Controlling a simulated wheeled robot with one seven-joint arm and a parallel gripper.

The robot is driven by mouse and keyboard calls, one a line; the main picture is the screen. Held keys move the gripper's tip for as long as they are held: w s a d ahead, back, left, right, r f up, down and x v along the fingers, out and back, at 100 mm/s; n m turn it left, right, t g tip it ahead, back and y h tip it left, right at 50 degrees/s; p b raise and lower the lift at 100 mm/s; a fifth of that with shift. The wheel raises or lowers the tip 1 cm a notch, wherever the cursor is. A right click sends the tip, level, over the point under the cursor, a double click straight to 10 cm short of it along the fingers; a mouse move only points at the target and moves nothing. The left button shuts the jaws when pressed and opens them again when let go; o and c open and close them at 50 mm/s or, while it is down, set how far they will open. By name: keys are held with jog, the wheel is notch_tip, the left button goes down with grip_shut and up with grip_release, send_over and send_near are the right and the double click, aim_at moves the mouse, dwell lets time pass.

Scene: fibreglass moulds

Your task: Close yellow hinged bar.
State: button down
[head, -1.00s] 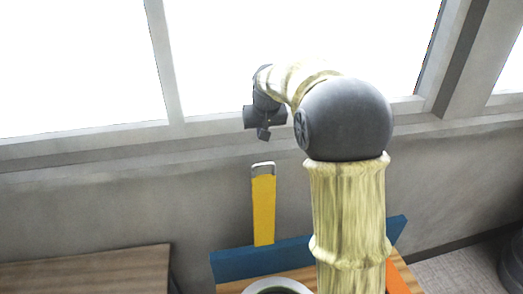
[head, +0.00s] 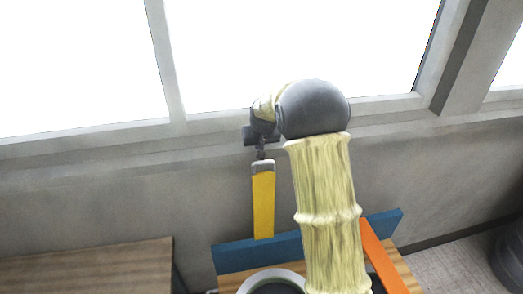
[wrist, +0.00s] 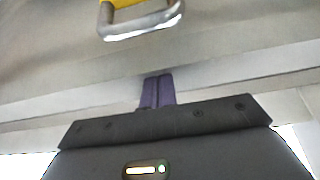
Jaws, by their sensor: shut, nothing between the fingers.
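The yellow hinged bar (head: 263,205) stands upright in the head view, rising from the blue board (head: 285,248). A metal loop (head: 263,164) caps its top end. My gripper (head: 261,154) is just above that loop, its fingers shut and empty. In the wrist view the shut fingers (wrist: 156,91) point toward the metal loop (wrist: 143,26), with a gap showing between them in the picture. A bit of the yellow bar (wrist: 122,3) shows at the top edge there. The bar's hinge is not clearly seen.
An orange bar (head: 382,258) leans at the right of the blue board, partly behind my arm. A pale round rim (head: 272,274) is at the front. A wooden table (head: 85,266) stands at the left. The wall and window are behind.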

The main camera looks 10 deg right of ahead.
jog(key=s+p, duration=0.1)
jog(key=s, duration=0.3)
jog(key=shift+f+p, duration=0.2)
jog(key=shift+p, duration=0.15)
